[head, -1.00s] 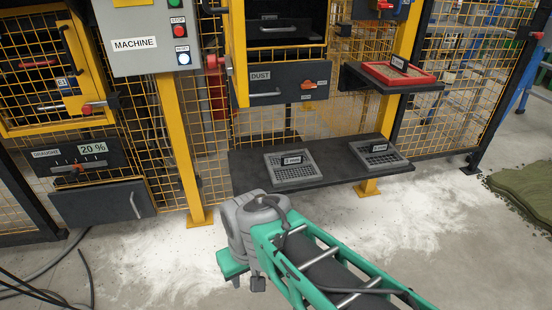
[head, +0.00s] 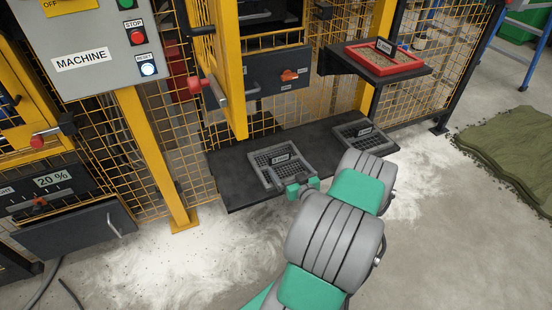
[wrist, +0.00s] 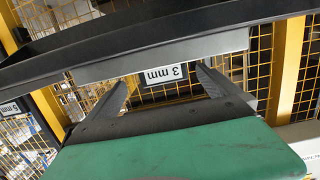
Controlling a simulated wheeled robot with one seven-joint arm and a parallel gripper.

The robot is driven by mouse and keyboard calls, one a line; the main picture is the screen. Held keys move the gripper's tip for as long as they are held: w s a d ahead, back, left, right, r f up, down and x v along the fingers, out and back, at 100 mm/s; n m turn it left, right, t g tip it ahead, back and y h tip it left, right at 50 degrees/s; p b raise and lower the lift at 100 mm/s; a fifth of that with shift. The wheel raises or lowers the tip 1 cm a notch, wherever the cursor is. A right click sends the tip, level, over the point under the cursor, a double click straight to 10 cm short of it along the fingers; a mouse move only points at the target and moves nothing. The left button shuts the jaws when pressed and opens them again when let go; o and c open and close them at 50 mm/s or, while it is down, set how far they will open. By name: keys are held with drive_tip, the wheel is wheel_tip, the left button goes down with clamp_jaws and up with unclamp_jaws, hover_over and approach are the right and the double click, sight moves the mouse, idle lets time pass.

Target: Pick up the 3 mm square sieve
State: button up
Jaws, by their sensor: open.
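The 3 mm square sieve (head: 268,178) is a grey square frame with a mesh, lying on the dark shelf at the left. Its upright label tag reads 3 mm, upside down, in the wrist view (wrist: 163,75). My gripper (head: 298,187) is at the sieve's near side; its fingertips are not clear in the head view. In the wrist view my open gripper (wrist: 163,84) has one finger on each side of the tag in the picture, with nothing clamped. Whether the fingers touch the sieve cannot be told.
A second grey square sieve (head: 340,140) lies on the shelf (head: 232,188) to the right, partly behind my arm. A red square sieve (head: 424,66) sits on a higher shelf. A yellow post and red-handled lever (head: 203,88) stand behind left.

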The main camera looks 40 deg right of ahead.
sight(281, 160)
drive_tip(key=x, duration=0.4)
drive_tip(key=b+x, duration=0.1)
drive_tip(key=x, duration=0.1)
drive_tip(key=shift+a, duration=0.3)
drive_tip(key=shift+w+d, duration=0.2)
drive_tip(key=shift+w, duration=0.25)
drive_tip(key=shift+c, duration=0.3)
drive_tip(key=c, duration=1.7)
